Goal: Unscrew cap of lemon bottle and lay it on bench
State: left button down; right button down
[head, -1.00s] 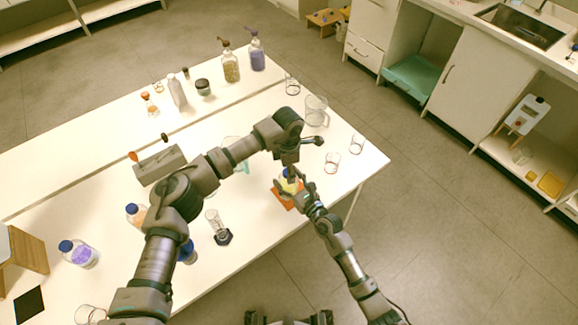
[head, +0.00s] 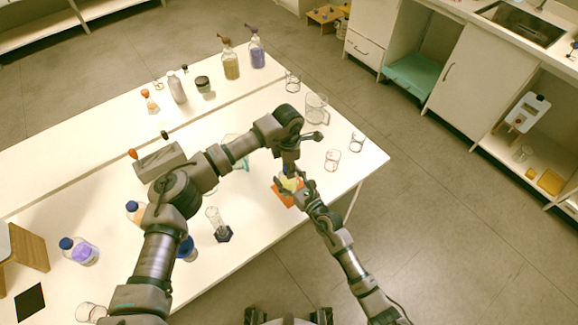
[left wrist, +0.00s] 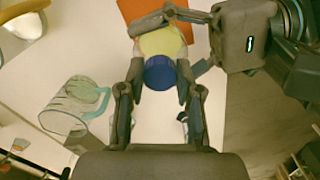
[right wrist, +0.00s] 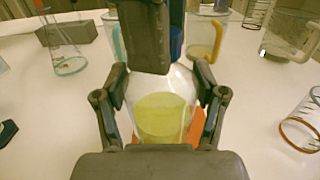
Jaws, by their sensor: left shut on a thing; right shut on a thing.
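The lemon bottle (head: 292,185) is clear with yellow liquid and stands on or just above an orange mat (head: 285,199). It fills the middle of the right wrist view (right wrist: 162,116). My right gripper (head: 297,187) is shut around the bottle's body from the near side. My left gripper (head: 288,167) comes from above and is shut on the blue cap (left wrist: 160,73), at the bottle's top. In the right wrist view my left gripper hides most of the cap, so I cannot tell whether it is seated or loose.
A beaker (head: 316,109) and small glasses (head: 332,159) stand right of the bottle. A glass cylinder (head: 215,222) and blue-capped bottles (head: 80,250) stand left. A grey block (head: 160,161) lies behind. Bare bench (head: 255,222) shows between the cylinder and mat.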

pick_arm(q)
jog(key=shift+r, duration=0.15)
pick_arm(e)
jog(key=shift+f, duration=0.25)
pick_arm(q)
jog(key=shift+r, duration=0.95)
jog(key=shift+r, duration=0.1)
jog(key=shift+r, duration=1.9)
pick_arm(e)
jog(key=shift+c, duration=2.1)
grip_release()
jog(key=o, duration=0.4)
jog(key=shift+r, duration=0.1)
jog(key=shift+r, duration=0.1)
